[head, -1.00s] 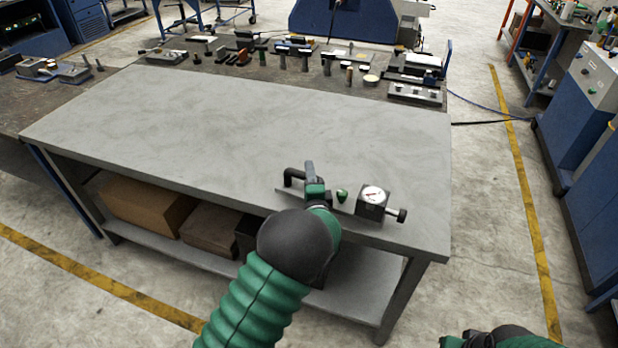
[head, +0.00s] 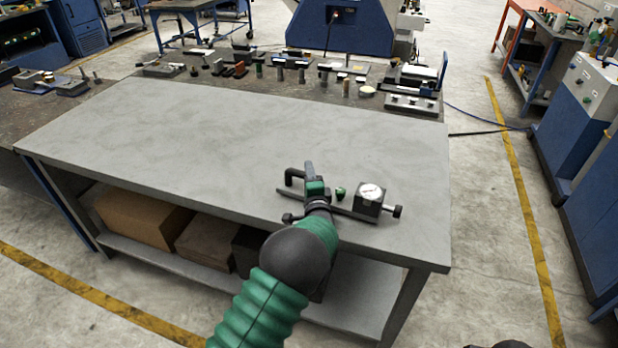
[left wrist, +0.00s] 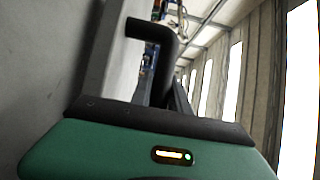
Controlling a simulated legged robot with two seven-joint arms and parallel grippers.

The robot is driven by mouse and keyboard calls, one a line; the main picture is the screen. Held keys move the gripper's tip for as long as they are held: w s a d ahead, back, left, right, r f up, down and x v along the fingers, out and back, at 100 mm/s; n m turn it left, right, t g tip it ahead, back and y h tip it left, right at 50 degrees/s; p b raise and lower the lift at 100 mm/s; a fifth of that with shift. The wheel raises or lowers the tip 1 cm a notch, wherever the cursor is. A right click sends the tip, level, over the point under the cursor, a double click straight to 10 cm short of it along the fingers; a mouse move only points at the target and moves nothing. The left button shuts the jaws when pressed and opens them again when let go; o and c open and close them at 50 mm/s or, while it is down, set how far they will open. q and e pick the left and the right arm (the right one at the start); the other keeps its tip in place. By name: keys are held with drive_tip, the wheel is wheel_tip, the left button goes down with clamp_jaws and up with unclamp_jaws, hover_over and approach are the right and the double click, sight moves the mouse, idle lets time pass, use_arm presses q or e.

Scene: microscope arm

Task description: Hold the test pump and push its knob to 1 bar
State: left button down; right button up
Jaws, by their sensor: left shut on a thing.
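The test pump (head: 369,203) is at the front edge of the grey bench, towards its right. It has a flat plate, a black box with a round white gauge (head: 371,190), and a black knob (head: 393,211) sticking out at the right. The gauge reading is too small to tell. A bent black handle (head: 292,176) rises at its left end and also shows in the left wrist view (left wrist: 160,45). My left gripper (head: 315,187) is shut on the pump's left part; its fingers hide the exact grip.
The grey bench top (head: 230,130) is clear behind and left of the pump. Boxes (head: 145,215) lie on the lower shelf. A blue cabinet (head: 580,130) stands at the right.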

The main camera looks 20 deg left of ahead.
drive_tip(key=shift+f, duration=0.1)
drive_tip(key=shift+f+b, duration=0.25)
drive_tip(key=shift+b, duration=0.05)
idle(0.8)
idle(0.5)
idle(0.6)
